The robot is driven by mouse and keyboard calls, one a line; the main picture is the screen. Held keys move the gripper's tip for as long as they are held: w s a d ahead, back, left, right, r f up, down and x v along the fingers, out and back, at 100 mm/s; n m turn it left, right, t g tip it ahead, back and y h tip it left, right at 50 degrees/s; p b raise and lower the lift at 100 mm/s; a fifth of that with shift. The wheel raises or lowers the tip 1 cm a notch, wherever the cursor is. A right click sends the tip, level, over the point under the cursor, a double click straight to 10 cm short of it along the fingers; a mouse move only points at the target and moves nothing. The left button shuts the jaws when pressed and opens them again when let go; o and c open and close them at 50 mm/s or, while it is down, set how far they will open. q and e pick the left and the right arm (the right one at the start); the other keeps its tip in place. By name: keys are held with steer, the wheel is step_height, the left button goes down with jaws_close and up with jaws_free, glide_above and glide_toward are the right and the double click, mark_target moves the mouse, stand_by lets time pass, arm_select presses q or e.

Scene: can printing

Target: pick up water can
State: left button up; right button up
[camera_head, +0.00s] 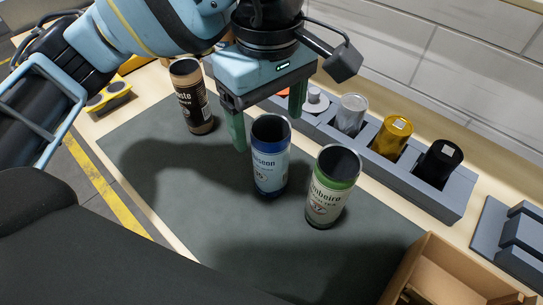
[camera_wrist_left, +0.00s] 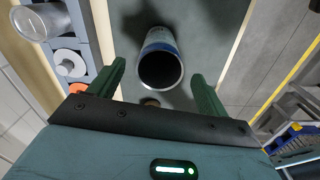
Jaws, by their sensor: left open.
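A blue and pale-labelled can (camera_head: 268,170) stands upright and open-topped on the dark mat (camera_head: 190,210). My left gripper (camera_head: 267,128) is open and empty above and behind it, with green fingers pointing down. In the left wrist view, the blue can (camera_wrist_left: 159,43) shows beyond the gap between the fingertips (camera_wrist_left: 158,72), apart from both. A green-rimmed can (camera_head: 327,195) stands to its right, and a brown-black can (camera_head: 193,105) stands to its left. The word water cannot be read on any label. My right gripper is out of view.
A grey rack (camera_head: 440,202) behind the mat holds silver (camera_head: 351,112), gold (camera_head: 391,139) and black (camera_head: 438,162) cylinders. An open wooden box (camera_head: 440,262) stands at the front right. The mat's left and front parts are clear.

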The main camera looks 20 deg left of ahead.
mark_target(271, 161)
arm_select(q)
steer(key=shift+f, duration=2.65)
steer(key=c, duration=1)
steer(key=shift+c, duration=0.2)
steer(key=shift+r, duration=0.1)
